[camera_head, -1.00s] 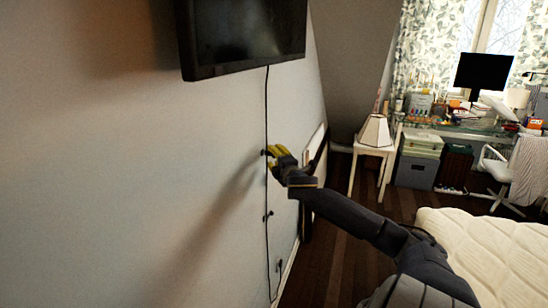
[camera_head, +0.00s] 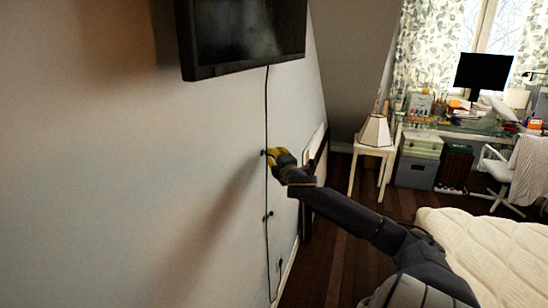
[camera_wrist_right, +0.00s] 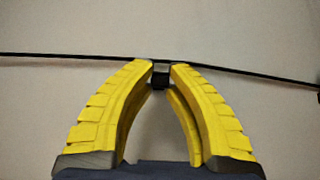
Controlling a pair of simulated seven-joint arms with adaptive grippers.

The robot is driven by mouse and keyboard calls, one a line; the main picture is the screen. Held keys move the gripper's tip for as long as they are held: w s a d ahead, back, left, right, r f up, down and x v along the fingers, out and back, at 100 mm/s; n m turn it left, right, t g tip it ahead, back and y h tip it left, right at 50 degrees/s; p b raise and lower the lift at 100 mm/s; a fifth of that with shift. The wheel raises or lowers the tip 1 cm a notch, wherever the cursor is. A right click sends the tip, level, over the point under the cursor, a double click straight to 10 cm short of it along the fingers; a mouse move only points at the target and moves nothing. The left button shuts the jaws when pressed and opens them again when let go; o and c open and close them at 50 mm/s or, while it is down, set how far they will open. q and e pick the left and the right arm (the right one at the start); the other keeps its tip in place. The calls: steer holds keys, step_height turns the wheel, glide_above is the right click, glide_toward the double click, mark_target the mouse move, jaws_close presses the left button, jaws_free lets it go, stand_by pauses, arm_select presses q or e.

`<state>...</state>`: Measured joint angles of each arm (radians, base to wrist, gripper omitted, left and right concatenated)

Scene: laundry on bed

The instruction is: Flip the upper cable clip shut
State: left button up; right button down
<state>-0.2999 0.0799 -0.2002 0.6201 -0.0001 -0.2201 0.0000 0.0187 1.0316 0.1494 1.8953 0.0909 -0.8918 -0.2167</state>
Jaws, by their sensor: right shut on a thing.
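The upper cable clip (camera_wrist_right: 161,76) is a small black piece on the wall, with the black cable (camera_wrist_right: 75,56) running through it. In the wrist view my right gripper (camera_wrist_right: 160,68) has its yellow fingertips closed on the clip from both sides. In the head view the right gripper (camera_head: 270,155) is at the wall beside the upper clip (camera_head: 263,152). The fingertips hide part of the clip, so I cannot tell whether its flap is fully shut. My left gripper is not in view.
The cable (camera_head: 267,110) hangs from a wall-mounted screen (camera_head: 245,35) down to near the floor. A lower clip (camera_head: 268,215) sits below on the same cable. A white side table with a lamp (camera_head: 374,132) and a bed (camera_head: 490,255) stand to the right.

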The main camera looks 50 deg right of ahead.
steer(key=shift+d+n+y, duration=0.1)
steer(key=shift+n+y, duration=0.2)
steer(key=shift+y, duration=0.2)
steer(key=shift+d+n+t+y, duration=0.25)
steer(key=shift+n+t+y, duration=0.25)
steer(key=shift+y, duration=0.3)
steer(key=shift+d+n+t+y, duration=0.3)
steer(key=shift+n+y, duration=0.3)
steer(key=shift+y, duration=0.2)
steer(key=shift+w+d+r+n+y, duration=0.1)
steer(key=shift+w+d+n+y, duration=0.2)
steer(key=shift+n+y, duration=1.15)
steer(key=shift+w+d+f+n+y, duration=0.15)
steer(key=shift+d+n+y, duration=0.45)
steer(key=shift+y, duration=1.4)
steer(key=shift+w+d+r+n+y, duration=0.15)
steer(key=shift+w+n+y, duration=0.15)
steer(key=shift+n+y, duration=1.25)
steer(key=shift+w+d+n+g+y, duration=0.15)
steer(key=shift+n+g+y, duration=0.2)
steer(key=shift+y, duration=0.35)
steer(key=shift+w+n+g+y, duration=0.1)
steer(key=shift+n+g+y, duration=0.2)
steer(key=shift+y, duration=0.4)
steer(key=shift+w+d+n+g+y, duration=0.1)
steer(key=shift+w+n+g+y, duration=0.05)
steer(key=shift+n+g+y, duration=0.35)
steer(key=shift+w+d+n+g+y, duration=0.15)
steer(key=shift+n+y, duration=0.1)
steer(key=shift+y, duration=0.35)
